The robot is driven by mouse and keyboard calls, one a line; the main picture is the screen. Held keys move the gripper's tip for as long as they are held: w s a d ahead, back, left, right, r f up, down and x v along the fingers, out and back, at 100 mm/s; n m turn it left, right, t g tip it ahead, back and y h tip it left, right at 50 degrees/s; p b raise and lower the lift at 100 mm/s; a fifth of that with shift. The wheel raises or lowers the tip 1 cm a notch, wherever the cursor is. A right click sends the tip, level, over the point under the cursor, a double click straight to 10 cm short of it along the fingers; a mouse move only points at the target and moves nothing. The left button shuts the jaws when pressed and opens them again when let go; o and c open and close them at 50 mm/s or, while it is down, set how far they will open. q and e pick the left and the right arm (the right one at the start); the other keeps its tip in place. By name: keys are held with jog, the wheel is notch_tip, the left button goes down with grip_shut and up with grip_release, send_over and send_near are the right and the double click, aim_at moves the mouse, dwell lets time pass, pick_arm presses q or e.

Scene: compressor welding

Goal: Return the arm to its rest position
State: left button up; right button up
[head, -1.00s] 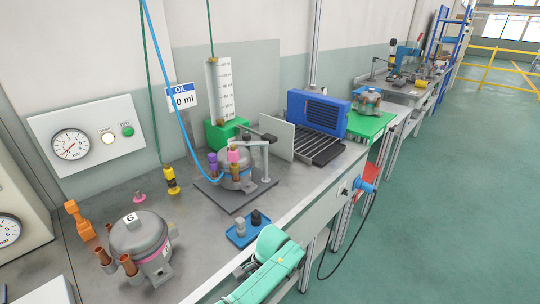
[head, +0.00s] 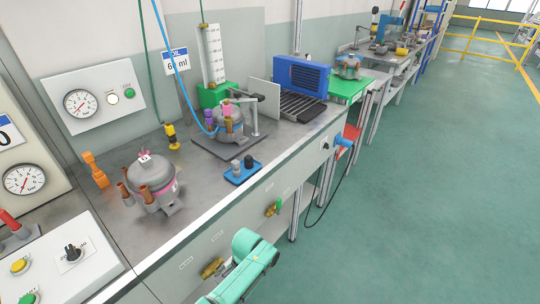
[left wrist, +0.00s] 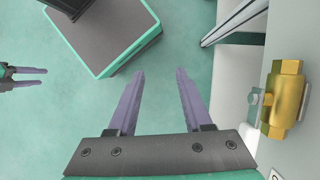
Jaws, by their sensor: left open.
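My left arm (head: 242,268), green, shows at the bottom of the head view, in front of the bench's front panel; its fingers are out of that view. In the left wrist view my left gripper (left wrist: 160,72) has its two purple fingers apart with nothing between them. Green floor lies beyond the fingertips. Another gripper with purple fingers, my right gripper (left wrist: 40,77), shows at the left edge of the left wrist view, its fingers apart and empty. The right arm is not in the head view.
A brass valve (left wrist: 286,98) on the bench front is close to the right of my left gripper; it also shows in the head view (head: 212,268). A second valve (head: 273,208) sits farther along. A grey compressor (head: 152,182) stands on the bench. The floor to the right is open.

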pick_arm(q)
jog(key=s+a+f+n+t+h, duration=0.15)
jog(key=s+a+f, duration=0.25)
jog(key=s+f, duration=0.45)
jog(key=s+a+f+n+t+h, duration=0.15)
jog(key=s+a+f, duration=0.25)
jog(key=s+f, duration=0.45)
jog(key=s+a+f+t, duration=0.1)
jog(key=s+a+f, duration=0.1)
jog(key=s+a, duration=0.2)
jog(key=s+a+f+n+t+y, duration=0.1)
jog(key=s+a+f, duration=0.2)
jog(key=s, duration=0.4)
jog(key=shift+a, duration=0.65)
pick_arm(e)
jog(key=shift+s, duration=0.5)
jog(key=shift+w, duration=0.1)
dwell(4.0)
